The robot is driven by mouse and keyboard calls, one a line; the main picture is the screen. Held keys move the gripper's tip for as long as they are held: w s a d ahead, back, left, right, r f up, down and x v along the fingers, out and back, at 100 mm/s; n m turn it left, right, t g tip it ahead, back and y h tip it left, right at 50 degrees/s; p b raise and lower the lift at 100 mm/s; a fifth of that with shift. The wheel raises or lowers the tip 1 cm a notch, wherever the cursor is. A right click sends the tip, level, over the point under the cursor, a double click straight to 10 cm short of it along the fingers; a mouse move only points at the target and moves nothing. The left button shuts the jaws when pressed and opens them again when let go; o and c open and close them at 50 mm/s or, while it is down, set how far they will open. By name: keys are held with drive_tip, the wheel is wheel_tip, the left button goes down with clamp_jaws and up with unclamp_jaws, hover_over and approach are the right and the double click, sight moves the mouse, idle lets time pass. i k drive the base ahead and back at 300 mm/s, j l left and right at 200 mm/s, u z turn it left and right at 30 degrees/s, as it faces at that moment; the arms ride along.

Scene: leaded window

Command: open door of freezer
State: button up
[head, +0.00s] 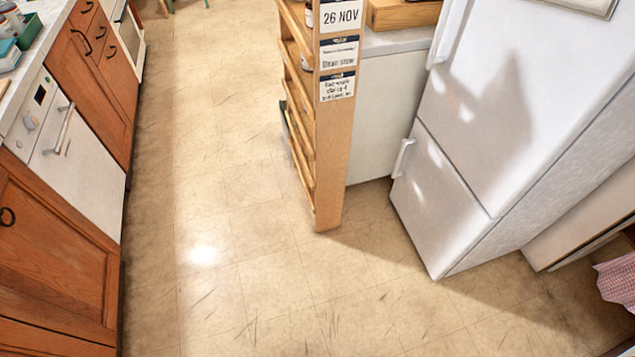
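A white fridge-freezer stands at the right in the head view. Its upper door (520,90) is large and has a white handle (447,32) on its left edge. The smaller lower door (440,205), which looks like the freezer door, is shut. Its short white handle (403,157) is at the upper left of that door. The side of the appliance (560,190) is also visible. My gripper is not in view, so its distance from the handle cannot be told.
A wooden shelf unit (328,150) with paper notices stands just left of the freezer, its end near the handle. Wooden cabinets (50,240) and a white oven (75,150) line the left. The tiled floor (230,230) between is clear. A pink checked cloth (617,279) hangs at far right.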

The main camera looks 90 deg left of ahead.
sight(441, 213)
drive_tip(key=u, duration=2.05)
drive_tip(key=i+j+z, duration=0.1)
drive_tip(key=i+j, duration=0.2)
drive_tip(key=i+j+z, duration=0.1)
drive_tip(key=i+j, duration=0.15)
drive_tip(key=j, duration=0.25)
drive_tip(key=i+j+z, duration=0.1)
drive_tip(key=i+j, duration=0.2)
drive_tip(key=j, duration=0.15)
drive_tip(key=i+j+z, duration=0.1)
drive_tip(key=j, duration=0.35)
drive_tip(key=i, duration=0.65)
